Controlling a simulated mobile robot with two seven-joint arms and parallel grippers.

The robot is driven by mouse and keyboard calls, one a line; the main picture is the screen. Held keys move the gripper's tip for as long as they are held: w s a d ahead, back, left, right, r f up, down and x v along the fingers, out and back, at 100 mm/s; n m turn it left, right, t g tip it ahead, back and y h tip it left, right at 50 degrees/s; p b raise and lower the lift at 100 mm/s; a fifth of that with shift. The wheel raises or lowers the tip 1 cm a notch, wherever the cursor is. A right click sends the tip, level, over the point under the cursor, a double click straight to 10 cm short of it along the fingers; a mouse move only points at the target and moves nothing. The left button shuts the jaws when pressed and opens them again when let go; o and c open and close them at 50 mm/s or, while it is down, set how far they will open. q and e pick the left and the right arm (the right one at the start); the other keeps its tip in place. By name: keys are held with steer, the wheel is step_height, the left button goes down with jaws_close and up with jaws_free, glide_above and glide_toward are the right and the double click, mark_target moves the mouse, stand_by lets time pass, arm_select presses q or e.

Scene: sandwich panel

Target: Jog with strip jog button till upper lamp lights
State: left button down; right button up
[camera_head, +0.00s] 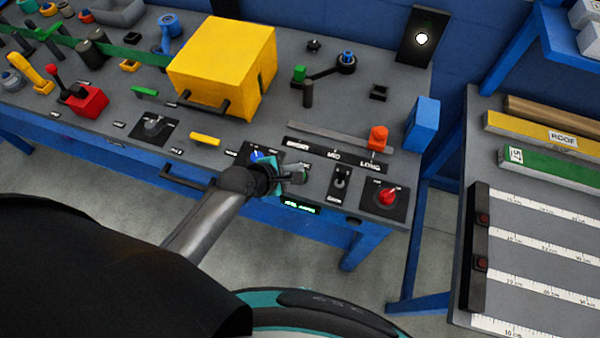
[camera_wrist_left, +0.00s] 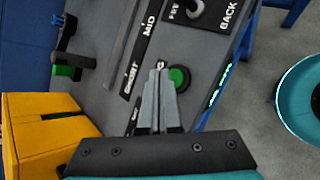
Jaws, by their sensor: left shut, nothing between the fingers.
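A round green button (camera_wrist_left: 178,78) shows in the left wrist view, on the bench top beside the scale marked SHORT, MID and LONG. My left gripper (camera_head: 300,172) is shut and empty over the front of the bench. In the left wrist view its fingertips (camera_wrist_left: 160,66) appear just beside the green button; I cannot tell whether they touch anything. In the head view a green part (camera_head: 302,178) shows by the fingers. A bright white lamp (camera_head: 421,39) glows on the dark upright panel (camera_head: 414,54) at the back. My right gripper is out of view.
A green-lettered display (camera_head: 300,208) is on the front edge. A yellow box (camera_head: 222,66) and an orange slider (camera_head: 377,138) stand behind.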

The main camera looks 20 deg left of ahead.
arm_select(q)
steer(key=shift+f, duration=0.4)
